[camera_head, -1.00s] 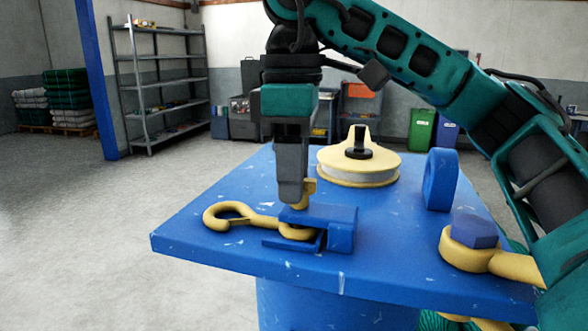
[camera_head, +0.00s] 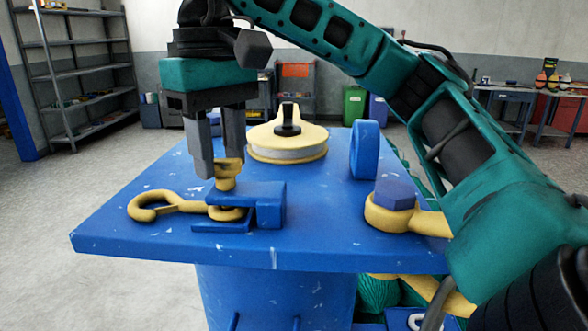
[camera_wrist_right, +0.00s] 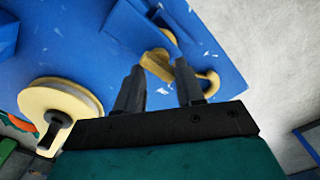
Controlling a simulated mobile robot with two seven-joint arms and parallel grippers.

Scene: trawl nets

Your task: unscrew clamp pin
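The yellow clamp pin (camera_head: 227,179) stands upright in the blue clamp (camera_head: 264,202) on a blue table top. A yellow hook (camera_head: 157,206) lies with its shank end in the clamp. My right gripper (camera_head: 219,164) points down at the pin's head, with its two fingers apart. In the right wrist view, the pin's head (camera_wrist_right: 157,64) shows between or just beyond the fingertips. I cannot tell whether a finger touches it. The hook (camera_wrist_right: 209,83) also shows there, partly behind a finger. My left gripper is not in view.
A yellow and grey pulley wheel (camera_head: 287,148) lies behind the clamp. The front left of the blue table top (camera_head: 130,238) is clear.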

